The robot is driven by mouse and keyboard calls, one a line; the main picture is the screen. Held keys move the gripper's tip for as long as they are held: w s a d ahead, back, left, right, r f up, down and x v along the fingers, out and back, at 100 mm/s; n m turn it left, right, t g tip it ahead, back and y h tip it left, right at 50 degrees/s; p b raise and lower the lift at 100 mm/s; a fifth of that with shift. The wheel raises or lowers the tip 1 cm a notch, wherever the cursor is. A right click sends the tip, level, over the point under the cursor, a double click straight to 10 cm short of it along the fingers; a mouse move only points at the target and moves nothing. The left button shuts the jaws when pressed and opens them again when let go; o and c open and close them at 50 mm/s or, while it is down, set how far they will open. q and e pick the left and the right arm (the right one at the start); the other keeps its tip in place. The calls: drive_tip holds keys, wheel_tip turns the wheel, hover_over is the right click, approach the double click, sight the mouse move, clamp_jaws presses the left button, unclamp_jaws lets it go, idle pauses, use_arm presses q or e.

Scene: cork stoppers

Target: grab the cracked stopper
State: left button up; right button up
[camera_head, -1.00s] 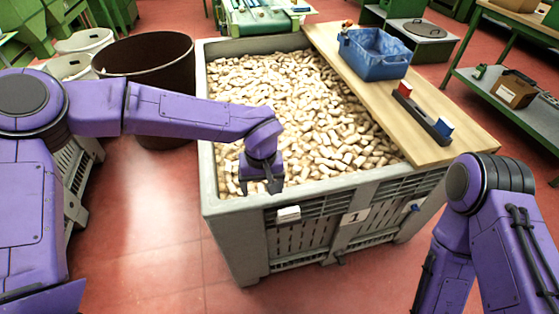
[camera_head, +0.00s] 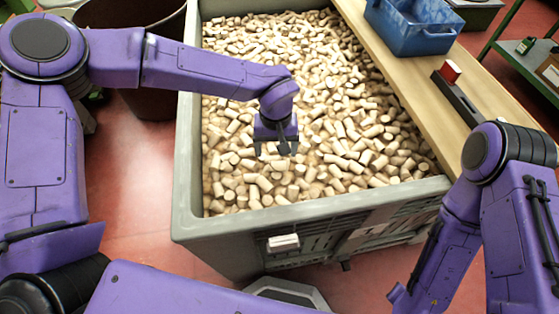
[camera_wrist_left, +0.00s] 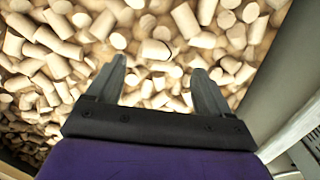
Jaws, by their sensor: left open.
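Many pale tan cork stoppers (camera_head: 340,110) fill a large grey crate (camera_head: 187,170). I cannot pick out a cracked one among them. My left gripper (camera_head: 276,151) is over the stoppers in the front left part of the crate, fingers pointing down. In the left wrist view its two fingers (camera_wrist_left: 160,85) are apart with nothing held between them, and stoppers (camera_wrist_left: 155,50) lie beyond the tips. The gap between tips and stoppers is hard to judge. At the right of the head view my right arm shows, but its gripper is not clearly visible.
A wooden board (camera_head: 425,85) lies along the crate's right side, holding a blue bin (camera_head: 412,27) and a dark bar with a red block (camera_head: 451,71). A dark brown tub (camera_head: 150,103) stands left of the crate. The crate's walls rise around the stoppers.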

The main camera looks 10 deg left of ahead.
sight(277, 167)
use_arm(q)
wheel_tip(277, 167, down, 8)
drive_tip(key=shift+d+f+b, duration=0.15)
drive_tip(key=shift+f+b, duration=0.05)
drive_tip(key=shift+b, duration=0.1)
drive_tip(key=c, duration=1.1)
